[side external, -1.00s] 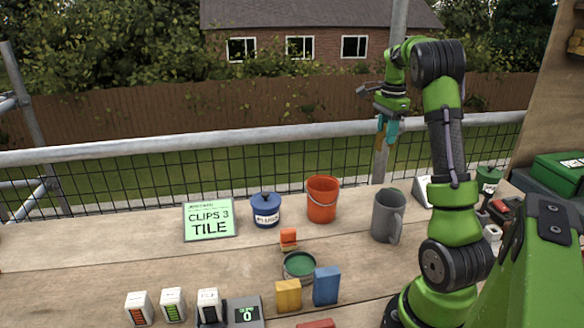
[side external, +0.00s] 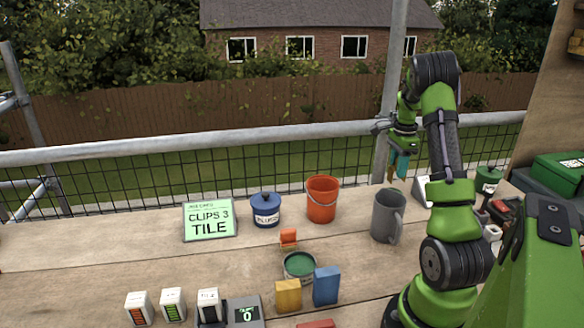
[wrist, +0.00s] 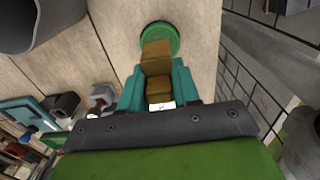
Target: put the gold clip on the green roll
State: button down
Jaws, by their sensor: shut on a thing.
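The gold clip (wrist: 157,55) is a brownish-gold, blocky piece between my gripper's teal fingers in the wrist view. My gripper (side external: 398,165) is shut on it and points down in the side view, where a small part of the clip (side external: 390,174) shows below the fingers. The green roll (wrist: 161,37) is a round, ribbed disc beyond the clip in the wrist view, and the clip hides its lower part. I cannot tell the gap between clip and roll. I cannot make out the roll for certain in the side view.
A grey mug (side external: 388,216) stands just left of my arm and near the gripper. An orange bucket (side external: 322,200), a blue pot (side external: 265,210) and a green tin (side external: 299,266) stand further left. The metal railing (side external: 250,138) runs behind the bench.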

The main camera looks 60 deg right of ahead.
jog(key=shift+f, duration=2.05)
jog(key=c, duration=0.8)
grip_release()
jog(key=shift+f, duration=0.1)
